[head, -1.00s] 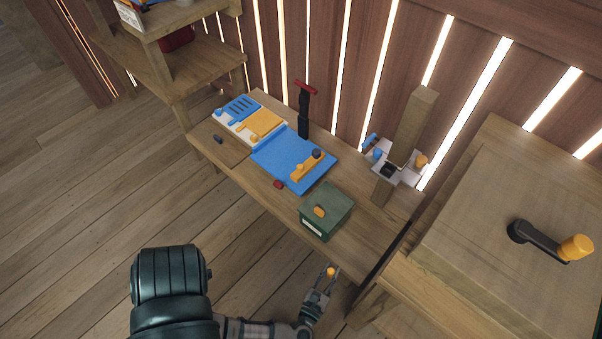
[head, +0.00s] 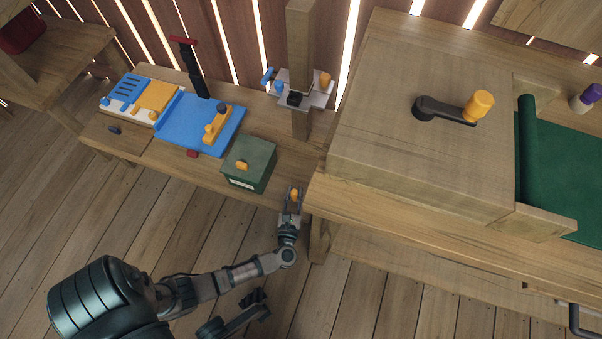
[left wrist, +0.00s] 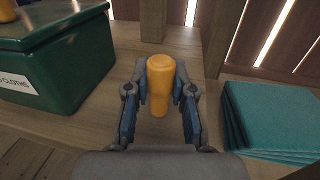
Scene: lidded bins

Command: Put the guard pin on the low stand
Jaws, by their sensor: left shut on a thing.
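An orange-yellow pin (left wrist: 160,84) with a rounded top stands upright between the fingers of my left gripper (head: 292,200), which is shut on it. I take this to be the guard pin; it also shows small in the head view (head: 295,193). The gripper is at the front edge of the low bench, right of the green lidded box (head: 249,164). I cannot tell whether the pin's lower end touches anything. I cannot pick out with certainty which thing is the low stand. My right gripper does not show clearly.
A wooden post carries a grey bracket (head: 304,90) with coloured knobs. A blue board (head: 195,128) lies on the low bench (head: 210,172). A higher wooden cabinet (head: 400,150) with a crank handle stands right. A teal stack (left wrist: 270,115) lies right of the gripper.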

